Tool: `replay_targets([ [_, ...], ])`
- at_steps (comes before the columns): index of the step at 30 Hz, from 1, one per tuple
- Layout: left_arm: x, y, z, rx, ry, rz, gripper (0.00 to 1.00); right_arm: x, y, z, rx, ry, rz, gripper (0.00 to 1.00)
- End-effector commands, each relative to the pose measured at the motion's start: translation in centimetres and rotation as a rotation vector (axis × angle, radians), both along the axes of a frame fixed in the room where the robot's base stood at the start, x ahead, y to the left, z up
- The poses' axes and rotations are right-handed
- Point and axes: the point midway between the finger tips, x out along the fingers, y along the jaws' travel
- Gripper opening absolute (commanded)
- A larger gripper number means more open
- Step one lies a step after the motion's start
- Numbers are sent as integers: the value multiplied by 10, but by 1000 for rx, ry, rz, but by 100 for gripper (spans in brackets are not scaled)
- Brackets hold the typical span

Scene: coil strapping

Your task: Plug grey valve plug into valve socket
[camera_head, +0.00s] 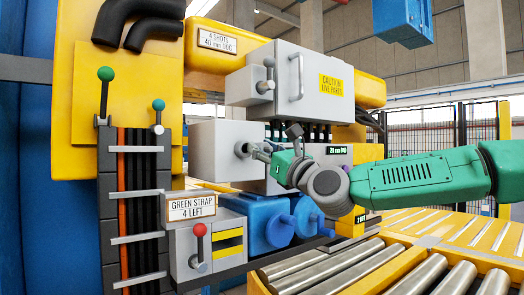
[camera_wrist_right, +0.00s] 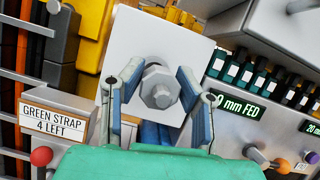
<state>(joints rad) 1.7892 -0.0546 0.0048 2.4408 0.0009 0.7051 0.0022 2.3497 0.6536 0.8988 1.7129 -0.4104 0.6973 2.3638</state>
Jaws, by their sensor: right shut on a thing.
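My right gripper (camera_head: 258,150) reaches in from the right to the front of a light grey block (camera_head: 212,150) with a dark round valve socket (camera_head: 241,149). In the right wrist view, my right gripper (camera_wrist_right: 160,86) has its blue fingers on either side of the grey hexagonal valve plug (camera_wrist_right: 160,90) and is shut on it. The plug lines up with the light grey block (camera_wrist_right: 187,40) behind it. How deep the plug sits in the socket cannot be told, as the plug hides it. My left gripper is not in view.
A grey cabinet (camera_head: 317,85) with a handle and levers overhangs the gripper. Blue valves (camera_head: 268,229) and a red-knobbed lever box (camera_head: 218,249) sit below. A strap rack (camera_head: 118,200) stands left. Conveyor rollers (camera_head: 400,285) lie at lower right.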

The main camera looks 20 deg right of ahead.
Motion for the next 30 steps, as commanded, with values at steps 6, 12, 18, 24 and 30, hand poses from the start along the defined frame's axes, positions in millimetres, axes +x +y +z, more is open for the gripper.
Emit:
replay_targets([
  [6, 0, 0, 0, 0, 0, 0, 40, 5, 3, 0, -1, 0, 1, 0],
  [12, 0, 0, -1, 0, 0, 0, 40, 10, 4, 0, -1, 0, 0, 0],
  [18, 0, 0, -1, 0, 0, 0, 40, 16, 6, 0, 1, -1, -1, 0],
  [24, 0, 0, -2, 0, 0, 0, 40, 22, 8, 0, 0, 0, 0, 0],
  [30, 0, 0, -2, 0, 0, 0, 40, 27, 10, 0, -1, -1, 1, 0],
])
